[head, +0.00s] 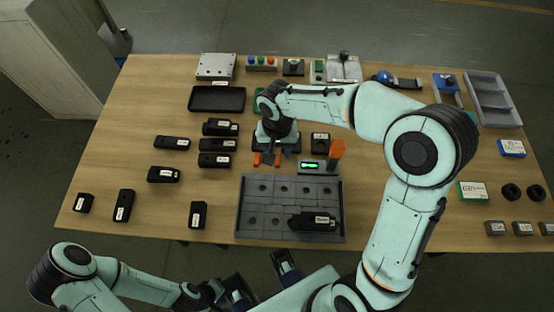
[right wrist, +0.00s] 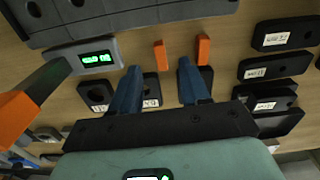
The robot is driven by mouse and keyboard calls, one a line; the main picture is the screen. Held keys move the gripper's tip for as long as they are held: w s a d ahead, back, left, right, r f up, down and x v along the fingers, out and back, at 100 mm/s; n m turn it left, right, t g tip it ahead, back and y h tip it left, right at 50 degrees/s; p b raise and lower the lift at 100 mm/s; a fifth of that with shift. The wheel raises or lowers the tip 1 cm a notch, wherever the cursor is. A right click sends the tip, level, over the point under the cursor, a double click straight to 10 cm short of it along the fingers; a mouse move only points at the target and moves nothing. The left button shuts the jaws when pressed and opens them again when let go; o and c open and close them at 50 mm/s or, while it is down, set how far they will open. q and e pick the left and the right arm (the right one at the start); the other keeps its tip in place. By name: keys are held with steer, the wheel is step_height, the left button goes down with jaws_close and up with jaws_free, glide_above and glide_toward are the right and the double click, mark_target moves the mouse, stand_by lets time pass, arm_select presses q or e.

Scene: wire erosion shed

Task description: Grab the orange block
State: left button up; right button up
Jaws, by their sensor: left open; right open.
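Two small orange blocks lie side by side on the wooden table: a left one (head: 256,159) and a right one (head: 277,160). In the right wrist view one (right wrist: 160,54) shows between and just beyond the fingertips, the other (right wrist: 203,50) just beyond the right-hand finger. My right gripper (head: 278,153) is open, its blue fingers pointing at the blocks; it also shows in the right wrist view (right wrist: 158,68). It holds nothing. Contact cannot be told. My left gripper (head: 262,281) is open and empty, off the table's front edge.
A larger orange piece (head: 337,148) rises by the green-lit display unit (head: 311,166). A grey holed plate (head: 258,205) lies in front. Black labelled blocks (head: 215,160) lie left, a black tray (head: 217,99) behind. Bare table shows at front left (head: 150,215).

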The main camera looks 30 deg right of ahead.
mark_target(277, 159)
steer(key=f, duration=0.5)
steer(key=shift+w+d, duration=0.15)
steer(key=shift+w, duration=0.1)
steer(key=shift+c, duration=0.4)
jaws_close()
